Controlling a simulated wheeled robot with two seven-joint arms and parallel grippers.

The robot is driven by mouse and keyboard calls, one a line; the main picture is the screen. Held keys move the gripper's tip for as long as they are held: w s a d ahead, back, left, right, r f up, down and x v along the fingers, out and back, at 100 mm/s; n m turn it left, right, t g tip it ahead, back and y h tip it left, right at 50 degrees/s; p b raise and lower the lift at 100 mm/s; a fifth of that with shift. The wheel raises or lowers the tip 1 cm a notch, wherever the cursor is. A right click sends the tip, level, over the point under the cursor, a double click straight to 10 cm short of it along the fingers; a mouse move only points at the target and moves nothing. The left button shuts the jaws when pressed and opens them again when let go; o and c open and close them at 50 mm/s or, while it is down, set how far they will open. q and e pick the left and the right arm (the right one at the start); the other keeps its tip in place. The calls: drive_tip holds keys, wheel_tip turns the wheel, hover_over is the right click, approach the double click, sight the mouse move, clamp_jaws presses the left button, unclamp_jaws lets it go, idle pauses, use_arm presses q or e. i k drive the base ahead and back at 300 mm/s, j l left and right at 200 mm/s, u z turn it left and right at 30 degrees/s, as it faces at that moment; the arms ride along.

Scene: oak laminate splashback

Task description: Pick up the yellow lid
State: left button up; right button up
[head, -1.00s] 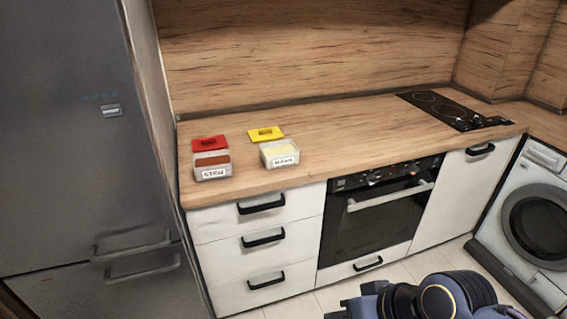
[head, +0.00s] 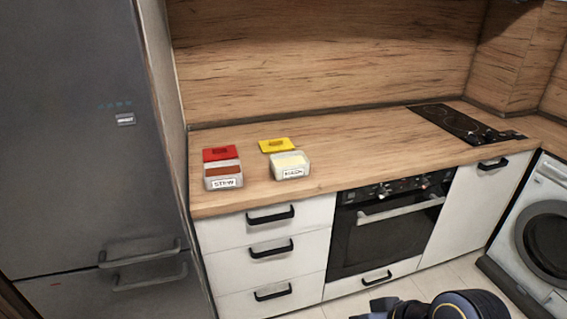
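The yellow lid (head: 277,145) lies flat on the wooden counter, just behind an open clear container (head: 290,166) with pale contents and a white label. A red lid (head: 221,154) lies to its left, behind a second clear container (head: 223,176) that holds something reddish-brown and is labelled STEW. Part of my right arm shows at the bottom right edge, low in front of the oven and well away from the lid. Neither gripper's fingertips can be made out.
The wooden counter (head: 350,150) is clear between the containers and the black hob (head: 465,124). A tall grey fridge (head: 80,160) stands close on the left. White drawers (head: 270,245), an oven (head: 385,228) and a washing machine (head: 540,235) line the front.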

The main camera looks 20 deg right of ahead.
sight(269, 146)
drive_tip(key=i+l+u, duration=0.15)
drive_tip(key=u, duration=0.2)
drive_tip(key=i+l+u, duration=0.15)
drive_tip(key=u, duration=0.25)
drive_tip(key=i+l+u, duration=0.1)
drive_tip(key=l+u, duration=0.25)
drive_tip(key=i+l, duration=0.15)
drive_tip(key=l, duration=0.3)
drive_tip(key=i+l+u, duration=0.1)
drive_tip(key=l, duration=0.3)
drive_tip(key=i+l+u, duration=0.1)
drive_tip(key=l, duration=0.35)
drive_tip(key=i+l, duration=0.1)
drive_tip(key=l, duration=0.35)
